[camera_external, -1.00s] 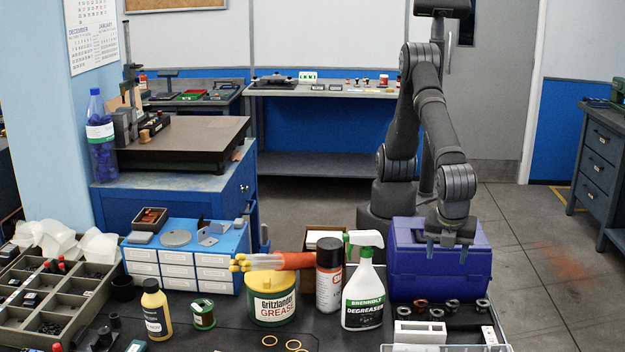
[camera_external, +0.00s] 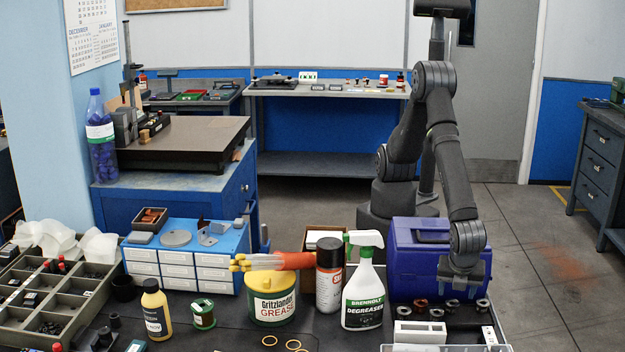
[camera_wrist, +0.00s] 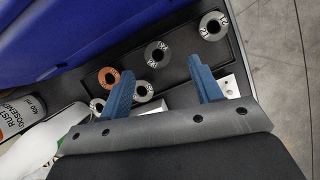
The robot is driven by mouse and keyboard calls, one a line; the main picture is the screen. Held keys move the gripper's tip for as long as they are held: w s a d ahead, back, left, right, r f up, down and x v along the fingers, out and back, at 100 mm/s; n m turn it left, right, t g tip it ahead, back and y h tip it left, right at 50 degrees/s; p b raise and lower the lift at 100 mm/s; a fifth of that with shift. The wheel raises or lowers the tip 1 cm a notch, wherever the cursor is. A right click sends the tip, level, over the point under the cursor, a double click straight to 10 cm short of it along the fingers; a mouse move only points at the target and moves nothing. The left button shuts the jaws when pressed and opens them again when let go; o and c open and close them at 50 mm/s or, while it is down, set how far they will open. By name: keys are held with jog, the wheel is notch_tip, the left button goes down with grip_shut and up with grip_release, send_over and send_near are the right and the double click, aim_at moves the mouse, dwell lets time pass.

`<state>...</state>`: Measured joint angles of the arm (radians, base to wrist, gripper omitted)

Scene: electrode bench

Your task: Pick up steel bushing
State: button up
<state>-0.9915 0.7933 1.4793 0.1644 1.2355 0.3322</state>
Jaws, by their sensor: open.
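Several steel-grey bushings stand on the dark bench top in front of the blue case. In the external view, one grey bushing (camera_external: 452,305) is near the middle of the group and another (camera_external: 483,306) at its right. The wrist view shows a middle grey bushing (camera_wrist: 157,53), a right one (camera_wrist: 213,25) and a nearer one (camera_wrist: 142,90). A copper-coloured bushing (camera_wrist: 108,77) is at the left; it also shows in the external view (camera_external: 420,305). My gripper (camera_external: 461,284) is above the group, open and empty. Its blue fingers (camera_wrist: 160,68) are spread around the view of the nearer grey bushing.
The blue case (camera_external: 410,260) stands close behind the bushings. A white block (camera_external: 419,332) lies in front. Free floor lies to the right.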

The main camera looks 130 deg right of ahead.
aim_at(451, 313)
jog(key=x, duration=0.5)
jog(key=shift+d+f, duration=0.1)
jog(key=shift+d, duration=0.1)
jog(key=c, duration=1.1)
